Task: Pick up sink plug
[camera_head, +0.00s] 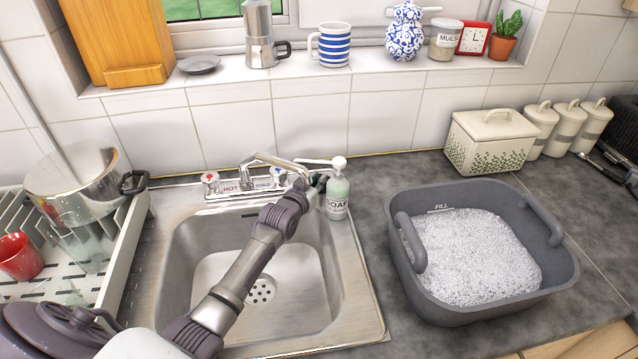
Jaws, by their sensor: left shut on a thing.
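My left arm reaches from the bottom left across the steel sink (190,262) to its back right corner. My left gripper (316,183) is there, between the tap (268,163) and the soap bottle (338,196). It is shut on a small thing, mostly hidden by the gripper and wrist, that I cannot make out. I cannot pick out the sink plug anywhere else. The drain (261,290) in the sink floor shows its holes, with no plug in it. My right gripper is not in view.
A grey tub (455,312) of suds stands on the counter at right. A dish rack (125,245) with a pot (78,185) and red cup (19,256) is at left. Counter between tub and bread bin (490,140) is clear.

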